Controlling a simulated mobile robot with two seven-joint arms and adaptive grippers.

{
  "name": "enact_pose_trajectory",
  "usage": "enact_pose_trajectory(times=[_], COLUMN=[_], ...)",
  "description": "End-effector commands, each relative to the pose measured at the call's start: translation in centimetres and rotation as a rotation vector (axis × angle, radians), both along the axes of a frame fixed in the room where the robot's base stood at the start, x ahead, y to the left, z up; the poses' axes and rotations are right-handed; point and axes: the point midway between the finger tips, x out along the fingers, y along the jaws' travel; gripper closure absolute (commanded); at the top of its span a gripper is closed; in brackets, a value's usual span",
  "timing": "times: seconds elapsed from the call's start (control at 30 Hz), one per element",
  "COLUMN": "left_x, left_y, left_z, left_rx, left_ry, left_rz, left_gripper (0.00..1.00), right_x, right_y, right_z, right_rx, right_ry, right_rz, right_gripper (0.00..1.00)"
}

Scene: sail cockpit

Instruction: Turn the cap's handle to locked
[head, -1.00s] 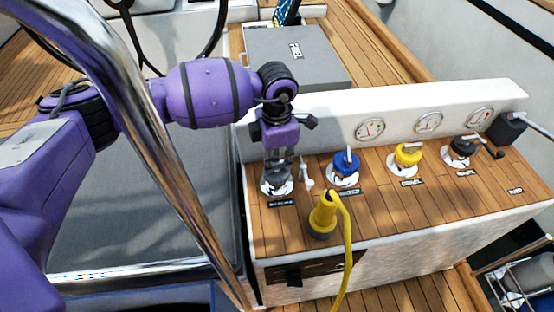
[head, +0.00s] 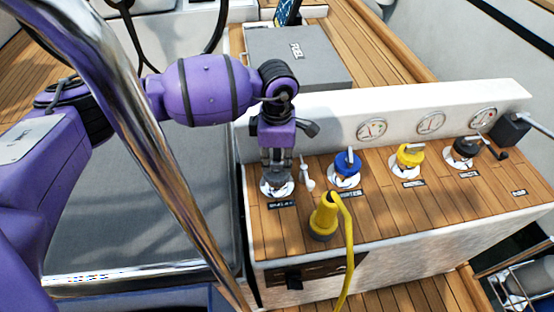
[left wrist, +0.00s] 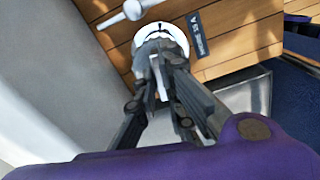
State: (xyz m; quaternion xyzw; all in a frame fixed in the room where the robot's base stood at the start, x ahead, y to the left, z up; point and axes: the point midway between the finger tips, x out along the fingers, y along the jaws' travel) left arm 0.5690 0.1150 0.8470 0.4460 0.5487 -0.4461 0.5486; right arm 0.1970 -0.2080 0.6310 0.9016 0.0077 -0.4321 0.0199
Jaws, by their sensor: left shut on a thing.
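The leftmost deck cap, with a white ring (head: 277,190), sits in the wooden top of the console. Its ring also shows in the left wrist view (left wrist: 178,33), beside a dark label (left wrist: 195,33). My left gripper (head: 278,174) points down over this cap. Its fingers (left wrist: 166,62) are closed in on the cap's handle, which they mostly hide. The handle's exact angle and any lock marks cannot be read. My right gripper is in neither view.
A small white lever (head: 306,174) stands close to the right of the cap. Blue (head: 346,164), yellow (head: 409,157) and black (head: 465,149) caps follow to the right. A yellow plug with cable (head: 323,218) stands in front. A steel rail (head: 150,135) crosses before my arm.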

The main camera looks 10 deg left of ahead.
Motion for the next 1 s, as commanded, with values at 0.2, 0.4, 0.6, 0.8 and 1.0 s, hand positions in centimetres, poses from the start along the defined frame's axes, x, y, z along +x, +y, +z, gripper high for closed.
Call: enact_pose_trajectory(times=[0.2, 0.4, 0.6, 0.8, 1.0], left_x=[0.0, 0.0, 0.0, 0.1, 0.1], left_y=[0.0, 0.0, 0.0, 0.0, 0.0], left_z=[0.0, 0.0, 0.2, 2.8, 7.2], left_rx=[0.000, 0.000, 0.000, 0.000, 0.000], left_ry=[-0.001, 0.000, -0.001, -0.004, -0.004], left_rz=[0.001, 0.001, 0.001, -0.001, 0.000], left_gripper=[0.81, 0.72, 0.72, 0.72, 0.72], right_x=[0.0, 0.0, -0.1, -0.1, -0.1], right_y=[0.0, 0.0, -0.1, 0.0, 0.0], right_z=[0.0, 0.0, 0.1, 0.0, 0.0], right_rx=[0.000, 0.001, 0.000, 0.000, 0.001], right_ry=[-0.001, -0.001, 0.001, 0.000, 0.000], right_rz=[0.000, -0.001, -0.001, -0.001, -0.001], right_gripper=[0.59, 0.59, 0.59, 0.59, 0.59])
